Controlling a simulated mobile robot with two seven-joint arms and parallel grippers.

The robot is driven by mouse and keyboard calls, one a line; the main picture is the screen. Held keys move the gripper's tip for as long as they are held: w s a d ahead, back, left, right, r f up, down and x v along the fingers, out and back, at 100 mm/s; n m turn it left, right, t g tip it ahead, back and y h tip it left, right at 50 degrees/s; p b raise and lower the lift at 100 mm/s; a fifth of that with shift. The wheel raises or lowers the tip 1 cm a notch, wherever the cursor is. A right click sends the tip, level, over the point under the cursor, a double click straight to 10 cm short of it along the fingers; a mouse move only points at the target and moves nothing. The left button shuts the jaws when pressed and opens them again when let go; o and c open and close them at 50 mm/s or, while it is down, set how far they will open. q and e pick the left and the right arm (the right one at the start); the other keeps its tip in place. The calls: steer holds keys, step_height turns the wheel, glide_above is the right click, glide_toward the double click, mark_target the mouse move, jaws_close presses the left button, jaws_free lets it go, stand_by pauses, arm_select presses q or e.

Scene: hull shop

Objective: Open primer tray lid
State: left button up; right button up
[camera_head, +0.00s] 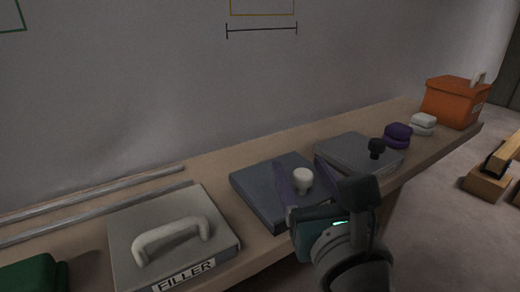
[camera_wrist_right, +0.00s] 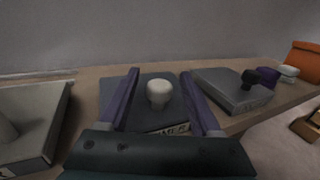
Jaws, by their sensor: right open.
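The primer tray is the dark blue-grey flat box (camera_head: 257,186) in the middle of the bench, with its lid shut and a pale round knob (camera_head: 303,176) on top. Its front label (camera_wrist_right: 172,129) shows partly in the right wrist view, cut off by my gripper. My right gripper (camera_head: 299,164) is open, with one purple finger on each side of the knob as seen in both views. The knob (camera_wrist_right: 159,91) stands between the fingers in the wrist view; I cannot tell whether they are level with it. Nothing is held. My left gripper is not in view.
A grey FILLER tray (camera_head: 126,223) with a loop handle is at left, with metal rods (camera_head: 90,193) behind. Right of the primer tray are a grey tray (camera_head: 345,149) with a black knob, purple (camera_head: 397,136) and white (camera_head: 423,125) blocks, and an orange box (camera_head: 450,104).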

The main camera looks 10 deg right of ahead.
jaws_close()
stand_by(0.4)
steer(key=shift+w, duration=0.1)
stand_by(0.8)
